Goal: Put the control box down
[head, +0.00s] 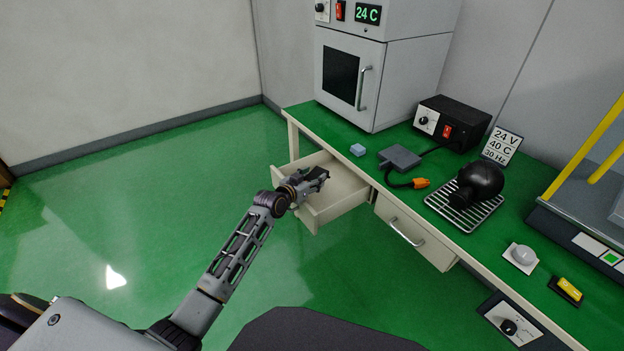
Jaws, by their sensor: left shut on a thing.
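My left gripper (314,179) is over the open drawer (345,198) of the green-topped bench. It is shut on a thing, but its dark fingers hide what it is. A black box (454,122) with a knob and a red switch stands on the bench by the wall. A flat grey box (400,157) with a black cable lies in front of it. I cannot tell which of these is the control box, or whether it is in the gripper. My right gripper is out of view.
A white oven (378,65) stands at the back. An orange plug (421,183), a pale blue block (357,149) and a wire rack (464,214) with a black rounded object (478,184) are on the bench. A second drawer (415,232) is shut. The floor at left is clear.

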